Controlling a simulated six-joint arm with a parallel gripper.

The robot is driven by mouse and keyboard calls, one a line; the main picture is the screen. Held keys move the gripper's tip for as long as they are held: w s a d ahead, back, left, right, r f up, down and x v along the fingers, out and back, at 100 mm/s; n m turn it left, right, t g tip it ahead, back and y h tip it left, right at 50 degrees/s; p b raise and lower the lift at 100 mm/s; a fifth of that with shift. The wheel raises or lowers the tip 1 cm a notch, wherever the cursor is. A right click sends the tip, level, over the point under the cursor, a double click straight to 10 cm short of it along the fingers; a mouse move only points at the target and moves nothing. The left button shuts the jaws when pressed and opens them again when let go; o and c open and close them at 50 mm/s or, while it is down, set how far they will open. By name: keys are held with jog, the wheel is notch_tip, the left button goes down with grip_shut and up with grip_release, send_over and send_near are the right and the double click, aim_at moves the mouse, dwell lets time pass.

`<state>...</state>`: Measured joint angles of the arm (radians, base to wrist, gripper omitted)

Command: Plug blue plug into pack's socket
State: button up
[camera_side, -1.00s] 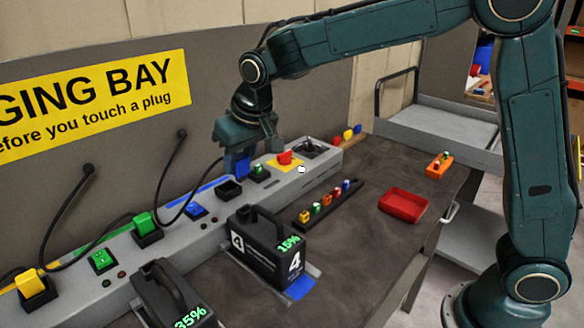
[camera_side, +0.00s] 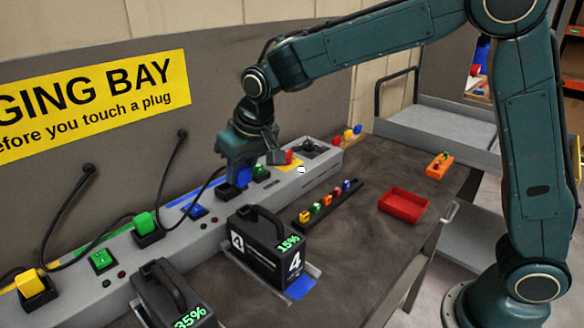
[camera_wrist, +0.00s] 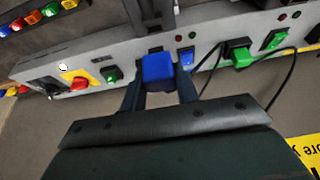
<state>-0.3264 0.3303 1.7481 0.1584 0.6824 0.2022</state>
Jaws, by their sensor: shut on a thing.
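My gripper (camera_side: 238,178) is low over the grey charging strip and shut on the blue plug (camera_wrist: 157,68). The plug sits between the two fingers in the wrist view, its cable running off to the wall. In the side view only a little of the blue plug (camera_side: 243,177) shows below the jaws. I cannot tell how far the plug is in. The pack marked 4 (camera_side: 264,245), reading 15%, stands in front, upright on its cradle.
A green plug (camera_side: 145,224) and a yellow plug (camera_side: 33,285) are in sockets further left. A red knob (camera_wrist: 78,84) is on the strip to the right in the side view. A rack of small coloured pieces (camera_side: 328,205) and a red tray (camera_side: 403,201) lie on the bench.

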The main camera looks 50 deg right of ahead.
aim_at(247, 185)
jog(key=shift+f, duration=1.95)
jog(key=shift+f, duration=1.25)
dwell(0.5)
jog(key=o, duration=1.1)
jog(key=shift+s+r, duration=0.1)
jog(key=shift+r, duration=0.05)
jog(key=v, duration=1.3)
jog(key=shift+r, duration=0.25)
